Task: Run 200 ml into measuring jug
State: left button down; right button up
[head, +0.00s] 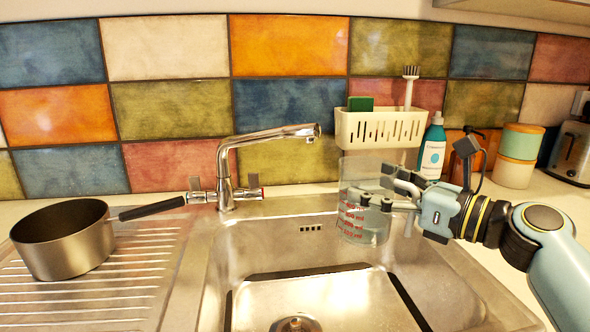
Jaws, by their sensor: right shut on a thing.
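The clear measuring jug (358,226) with red markings is held upright over the right back part of the sink (255,240). My right gripper (374,199) comes in from the right and is shut on the jug's side. The jug's lower part looks greyer, perhaps water, but I cannot read a level. The chrome tap (226,165) stands at the back of the sink. Its spout end (311,132) is left of and higher than the jug's rim in the picture. No stream shows from the spout. My left gripper is not in view.
A saucepan (62,258) stands on the ribbed drainer at left, its handle pointing toward the tap. Behind the jug are a white caddy (380,130) with sponge and brush, and a blue bottle (432,150). Canisters (515,155) and a toaster (570,150) stand at right.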

jog(key=s+d+f+m+t+h+b, duration=0.2)
jog(key=s+d+f+m+t+h, duration=0.1)
jog(key=s+d, duration=0.3)
jog(key=s+d+r+m+t+h+b, duration=0.1)
jog(key=s+d+r, duration=0.2)
jog(key=s, duration=0.4)
jog(key=shift+s+d+r+h, duration=0.3)
jog(key=shift+s+r+h, duration=0.1)
jog(key=shift+r, duration=0.25)
